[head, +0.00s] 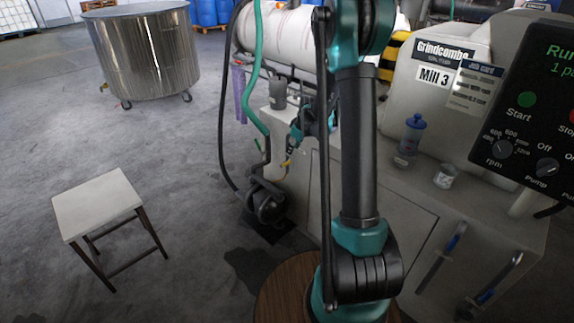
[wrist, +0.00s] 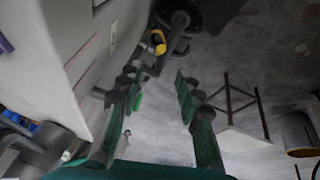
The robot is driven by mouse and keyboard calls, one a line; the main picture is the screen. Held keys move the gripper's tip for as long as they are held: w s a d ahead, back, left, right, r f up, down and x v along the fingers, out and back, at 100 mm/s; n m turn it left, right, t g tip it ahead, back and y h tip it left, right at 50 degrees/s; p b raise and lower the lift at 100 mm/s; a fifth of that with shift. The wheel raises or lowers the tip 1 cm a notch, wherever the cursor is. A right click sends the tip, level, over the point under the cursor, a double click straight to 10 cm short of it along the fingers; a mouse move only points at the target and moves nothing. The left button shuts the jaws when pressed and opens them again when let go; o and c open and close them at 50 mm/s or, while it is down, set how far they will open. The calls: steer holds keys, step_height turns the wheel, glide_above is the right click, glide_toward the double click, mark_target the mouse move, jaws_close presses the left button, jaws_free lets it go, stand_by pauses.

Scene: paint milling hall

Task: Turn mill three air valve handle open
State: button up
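The yellow valve handle (head: 287,163) sits low on the pipework at the left end of the Mill 3 machine (head: 430,70). In the wrist view the yellow handle (wrist: 157,42) lies beyond my fingertips, roughly in line with the gap between them. My gripper (head: 297,138) is partly hidden behind my arm in the head view, just above the handle. In the wrist view my gripper (wrist: 160,82) is open, its two green fingers apart with nothing held between them. I cannot tell the handle's exact angle.
A green hose (head: 250,85) and black cables hang beside the valve. A dark pump (head: 266,203) stands on the floor below. A white stool (head: 97,204) and a steel vat (head: 146,55) stand left. A control panel (head: 535,110) is at right. The floor between stool and pump is clear.

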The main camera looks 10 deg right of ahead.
mark_target(287, 163)
steer(key=x, duration=1.3)
steer(key=shift+f, duration=0.1)
jaws_close()
